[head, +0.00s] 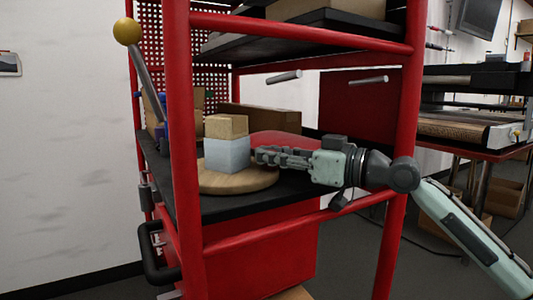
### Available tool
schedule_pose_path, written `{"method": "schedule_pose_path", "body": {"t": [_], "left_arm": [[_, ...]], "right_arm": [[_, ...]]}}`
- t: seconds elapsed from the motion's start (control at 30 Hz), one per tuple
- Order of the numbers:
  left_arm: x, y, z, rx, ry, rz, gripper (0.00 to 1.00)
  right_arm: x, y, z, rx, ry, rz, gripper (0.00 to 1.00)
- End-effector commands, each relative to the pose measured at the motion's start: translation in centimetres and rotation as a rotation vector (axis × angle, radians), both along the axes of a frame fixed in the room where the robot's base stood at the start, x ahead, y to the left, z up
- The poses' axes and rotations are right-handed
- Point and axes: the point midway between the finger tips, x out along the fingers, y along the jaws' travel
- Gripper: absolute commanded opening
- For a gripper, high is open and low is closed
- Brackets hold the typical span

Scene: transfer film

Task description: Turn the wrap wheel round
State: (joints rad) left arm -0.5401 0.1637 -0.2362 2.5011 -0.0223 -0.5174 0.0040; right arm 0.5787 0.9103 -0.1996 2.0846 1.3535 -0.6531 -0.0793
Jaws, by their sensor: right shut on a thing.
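The wrap wheel appears to be the round wooden disc (238,187) lying flat on a black shelf of the red frame. A pale grey-blue block (226,156) stands on it, with a tan block (226,127) on top. My right gripper (258,156) reaches in from the right, its fingers above the disc's right part, at the pale block's right side. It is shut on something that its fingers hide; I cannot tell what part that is. My left gripper is not in view.
Red posts and rails (187,170) frame the shelf, and a front rail (275,233) runs below my right arm. A lever with a gold ball (127,31) rises at the left. Cardboard boxes (260,118) stand behind the disc. A black shelf (270,45) hangs above.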

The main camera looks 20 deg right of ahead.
Motion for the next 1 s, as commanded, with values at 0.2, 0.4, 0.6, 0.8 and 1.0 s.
{"method": "schedule_pose_path", "body": {"t": [0.2,0.4,0.6,0.8,1.0], "left_arm": [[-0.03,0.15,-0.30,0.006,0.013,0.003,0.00],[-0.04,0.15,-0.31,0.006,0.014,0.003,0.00],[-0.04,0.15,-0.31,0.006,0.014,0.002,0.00],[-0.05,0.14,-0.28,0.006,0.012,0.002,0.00],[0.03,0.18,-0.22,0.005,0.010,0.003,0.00]], "right_arm": [[0.41,-0.69,0.19,-0.003,-0.006,-0.016,0.00],[0.41,-0.69,0.20,-0.003,-0.006,-0.016,0.00],[0.38,-0.64,0.22,-0.003,-0.006,-0.014,0.31],[0.25,-0.37,0.13,-0.001,-0.004,-0.008,0.43],[0.12,-0.30,0.07,0.000,-0.001,-0.005,0.43]]}}
